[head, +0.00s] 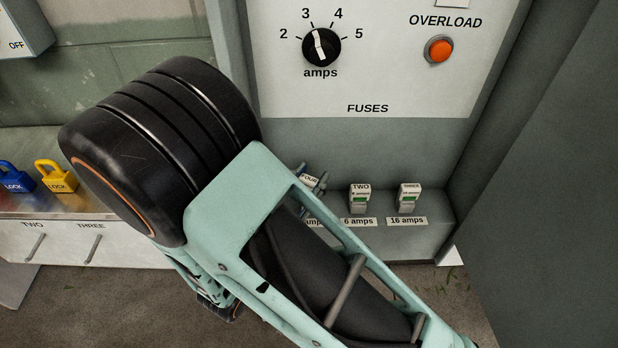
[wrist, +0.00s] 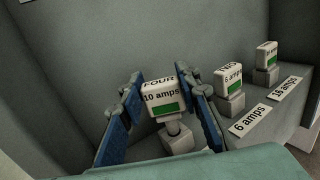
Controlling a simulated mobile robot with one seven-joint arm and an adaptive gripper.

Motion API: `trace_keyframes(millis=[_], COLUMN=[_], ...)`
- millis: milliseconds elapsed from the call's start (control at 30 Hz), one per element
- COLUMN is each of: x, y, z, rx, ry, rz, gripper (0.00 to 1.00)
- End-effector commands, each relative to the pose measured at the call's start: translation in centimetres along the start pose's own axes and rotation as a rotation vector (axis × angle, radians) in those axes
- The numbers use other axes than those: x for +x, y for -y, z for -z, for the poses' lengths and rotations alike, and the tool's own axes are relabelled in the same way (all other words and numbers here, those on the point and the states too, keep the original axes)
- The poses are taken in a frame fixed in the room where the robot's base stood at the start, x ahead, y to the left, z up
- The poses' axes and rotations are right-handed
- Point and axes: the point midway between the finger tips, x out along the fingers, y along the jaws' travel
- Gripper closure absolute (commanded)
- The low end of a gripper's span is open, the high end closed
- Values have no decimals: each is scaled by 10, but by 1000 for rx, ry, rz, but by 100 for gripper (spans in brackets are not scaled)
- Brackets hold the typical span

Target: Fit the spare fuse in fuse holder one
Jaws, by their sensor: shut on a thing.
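The spare fuse, marked FOUR and 10 amps with a green patch (wrist: 165,98), is between the blue pads of my gripper (wrist: 157,77) in the wrist view. My gripper is shut on it. In the head view only the top of the fuse (head: 309,180) and a bit of my gripper (head: 318,184) show past my arm. A grey holder (wrist: 179,139), the leftmost in the row, is directly below the fuse. A narrow round part shows between them; I cannot tell whether the fuse is seated. The label at this holder is mostly hidden by my arm.
Fuse TWO (head: 360,195), at the 6 amps label, and fuse THREE (head: 409,194), at the 16 amps label, stand close on the right. The cabinet back wall and dial panel (head: 430,95) are behind. Yellow (head: 55,176) and blue padlocks lie far left.

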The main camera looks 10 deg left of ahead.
Motion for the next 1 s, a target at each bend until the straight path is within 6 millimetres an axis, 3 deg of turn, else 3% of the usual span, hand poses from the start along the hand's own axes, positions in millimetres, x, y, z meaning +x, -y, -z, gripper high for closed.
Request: trace_keyframes(millis=[1000], x=[0], y=[0], z=[27], rx=[0], ry=[0], rz=[0], gripper=[88])
